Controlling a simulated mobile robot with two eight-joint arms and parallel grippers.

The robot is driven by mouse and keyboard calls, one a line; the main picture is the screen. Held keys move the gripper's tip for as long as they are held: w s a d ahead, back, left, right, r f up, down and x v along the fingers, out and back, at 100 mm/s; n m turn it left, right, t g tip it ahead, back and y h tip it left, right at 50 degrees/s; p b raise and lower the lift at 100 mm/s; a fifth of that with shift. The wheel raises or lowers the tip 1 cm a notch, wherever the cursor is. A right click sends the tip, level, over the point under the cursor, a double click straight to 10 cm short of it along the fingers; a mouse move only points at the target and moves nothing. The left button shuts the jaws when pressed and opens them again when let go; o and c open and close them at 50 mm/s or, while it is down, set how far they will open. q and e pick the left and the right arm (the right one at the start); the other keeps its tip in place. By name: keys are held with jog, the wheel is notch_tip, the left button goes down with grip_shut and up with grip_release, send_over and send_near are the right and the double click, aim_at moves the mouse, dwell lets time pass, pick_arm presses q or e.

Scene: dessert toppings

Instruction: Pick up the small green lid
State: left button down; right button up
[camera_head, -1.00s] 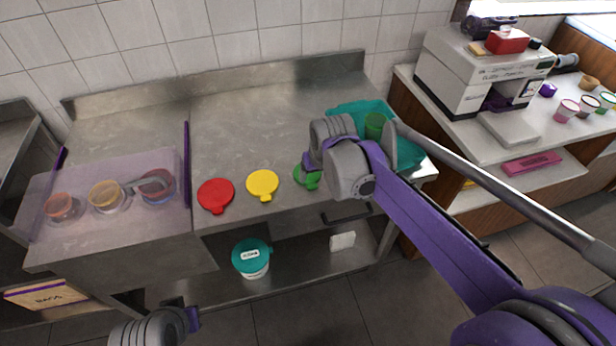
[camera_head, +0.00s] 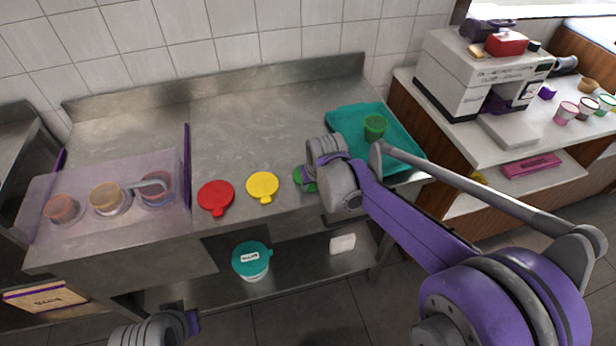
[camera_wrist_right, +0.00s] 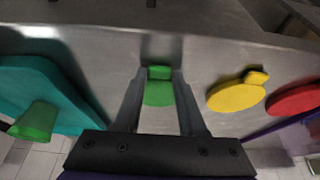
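The small green lid (camera_head: 303,180) lies on the steel counter, right of the yellow lid, and my right arm's wrist partly hides it in the head view. In the right wrist view the green lid (camera_wrist_right: 158,92) shows between the two fingers of my right gripper (camera_wrist_right: 160,78), its tab pointing away. The fingers are apart, one on each side of the lid; I cannot tell if they touch it. My left gripper (camera_head: 180,322) is at the bottom left of the head view, away from the counter, with its fingers not clearly visible.
A yellow lid (camera_head: 262,186) and a red lid (camera_head: 215,196) lie to the left. A teal tray (camera_head: 346,117) with a green cup (camera_head: 375,127) stands at the right. A clear cover (camera_head: 120,169) over topping cups is at the left. A teal-lidded tub (camera_head: 252,259) is on the lower shelf.

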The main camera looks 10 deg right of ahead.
grip_shut()
